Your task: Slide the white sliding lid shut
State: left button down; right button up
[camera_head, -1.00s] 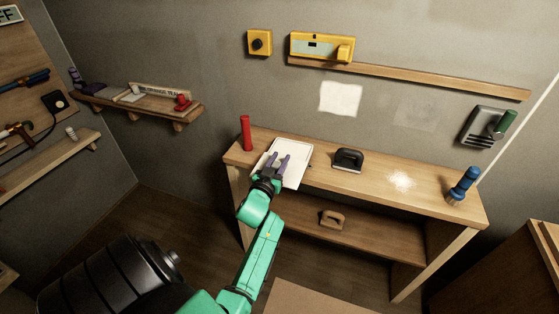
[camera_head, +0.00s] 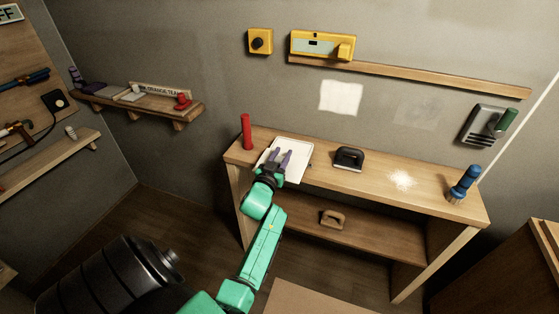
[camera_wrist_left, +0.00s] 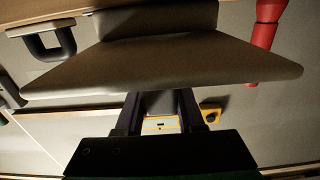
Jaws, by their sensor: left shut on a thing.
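The white sliding lid (camera_head: 299,147) lies at the left end of the wooden bench, over a flat white piece whose edge shows beside it. My left gripper (camera_head: 283,158) reaches over the lid from the front, with its two purple-grey fingers on it. The gripper is shut on the lid; the exact grip is hard to see. In the left wrist view the lid shows as a broad, shaded plate (camera_wrist_left: 160,62) across the fingers (camera_wrist_left: 160,108). My right gripper is not in view.
A red cylinder (camera_head: 246,132) stands on the bench left of the lid. A black handled block (camera_head: 348,158) sits to the right, and a blue-handled tool (camera_head: 463,184) at the far right. The bench top (camera_head: 375,176) between them is mostly clear. A yellow panel (camera_head: 321,46) hangs above.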

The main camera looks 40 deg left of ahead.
pick_arm(q)
jog(key=b+x, duration=0.2)
jog(key=x, duration=0.1)
jog(key=b+x, duration=0.2)
jog(key=x, duration=0.1)
jog(key=b+x, duration=0.2)
jog(key=x, duration=0.2)
jog(key=shift+f, duration=0.4)
jog(key=shift+w+r, duration=0.1)
jog(key=shift+r, duration=0.3)
jog(key=c, duration=0.6)
grip_release()
jog(key=shift+w, duration=0.1)
jog(key=shift+o, duration=0.4)
jog(key=shift+w+a+f, duration=0.15)
jog(key=shift+w+f, duration=0.1)
jog(key=shift+w, duration=0.05)
jog(key=shift+s+r, duration=0.15)
jog(key=shift+s, duration=0.3)
jog(key=p+v, duration=0.1)
jog(key=v, duration=1.3)
jog(key=shift+w+d, duration=0.1)
jog(key=shift+d, duration=0.1)
